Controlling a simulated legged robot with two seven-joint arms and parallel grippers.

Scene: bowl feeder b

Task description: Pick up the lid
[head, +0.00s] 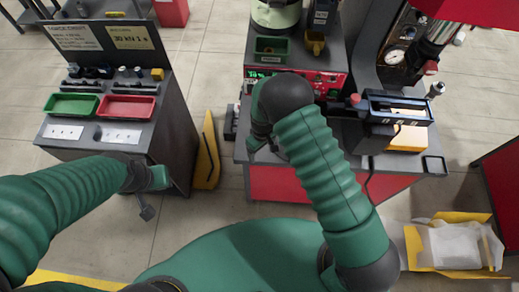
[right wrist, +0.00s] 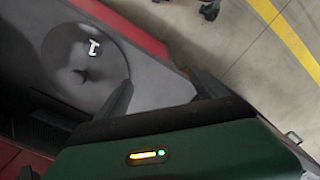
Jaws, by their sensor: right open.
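My right gripper (right wrist: 165,92) is open in the right wrist view, its two dark fingers apart with nothing between them. Beyond the left finger is a round grey disc (right wrist: 62,60) with a small white mark and a dark knob-like spot, on a grey surface; it may be the lid, but I cannot be sure. In the head view the right gripper (head: 262,143) is partly hidden by my own arm, at the front left of the middle bench. No lid shows clearly there. My left gripper (head: 147,190) is small and dark, beside the left cabinet, and its jaws cannot be made out.
The left cabinet (head: 172,130) holds a green tray (head: 71,105) and a red tray (head: 127,107). The middle bench carries a green bin (head: 271,49), a pale green bowl unit (head: 275,14) and a black slide device (head: 397,106). A yellow stand (head: 208,150) is between them.

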